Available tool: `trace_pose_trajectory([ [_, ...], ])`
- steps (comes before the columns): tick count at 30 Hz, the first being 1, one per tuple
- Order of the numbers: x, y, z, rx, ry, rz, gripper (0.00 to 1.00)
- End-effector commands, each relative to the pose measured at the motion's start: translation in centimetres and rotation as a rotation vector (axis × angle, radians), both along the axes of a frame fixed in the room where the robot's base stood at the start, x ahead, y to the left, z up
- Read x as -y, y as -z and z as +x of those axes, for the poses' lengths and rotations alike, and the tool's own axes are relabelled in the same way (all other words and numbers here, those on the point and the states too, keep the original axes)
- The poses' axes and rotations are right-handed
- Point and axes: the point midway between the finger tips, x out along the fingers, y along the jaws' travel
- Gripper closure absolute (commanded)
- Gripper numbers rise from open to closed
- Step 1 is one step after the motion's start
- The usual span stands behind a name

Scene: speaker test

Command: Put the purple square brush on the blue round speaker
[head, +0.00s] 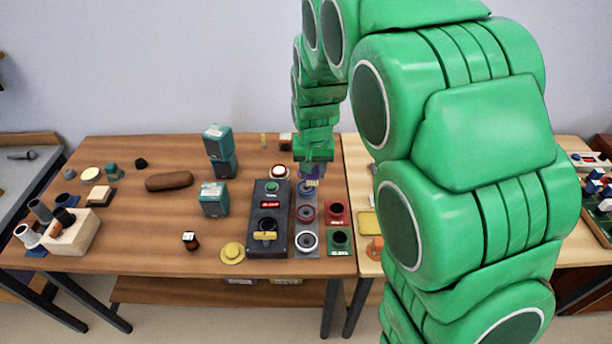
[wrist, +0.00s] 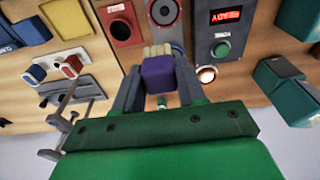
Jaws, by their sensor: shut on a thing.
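My gripper (head: 312,170) is shut on the purple square brush (wrist: 158,75), which has pale bristles pointing away from the wrist. In the head view the brush (head: 311,176) is small and partly hidden by the gripper. The blue round speaker (head: 305,189) is at the far end of a grey panel, just below the brush in the picture. The head view does not clearly show whether they touch. In the wrist view the brush and fingers cover most of where the blue speaker lies.
The grey panel also bears a red-ringed speaker (head: 306,212) and a white-ringed one (head: 307,241). A black button panel (head: 268,225) stands to the left, red (head: 337,212) and green (head: 340,240) boxes to the right. Teal boxes (head: 214,198) stand further left.

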Motion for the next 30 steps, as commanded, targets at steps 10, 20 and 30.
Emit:
trace_pose_trajectory([
  [10,-0.8,2.5,3.4,-0.003,0.0,-0.001,0.9],
  [20,-1.3,5.5,6.0,-0.001,0.0,0.0,0.9],
  [30,-1.6,6.6,7.0,0.0,0.0,0.0,0.9],
])
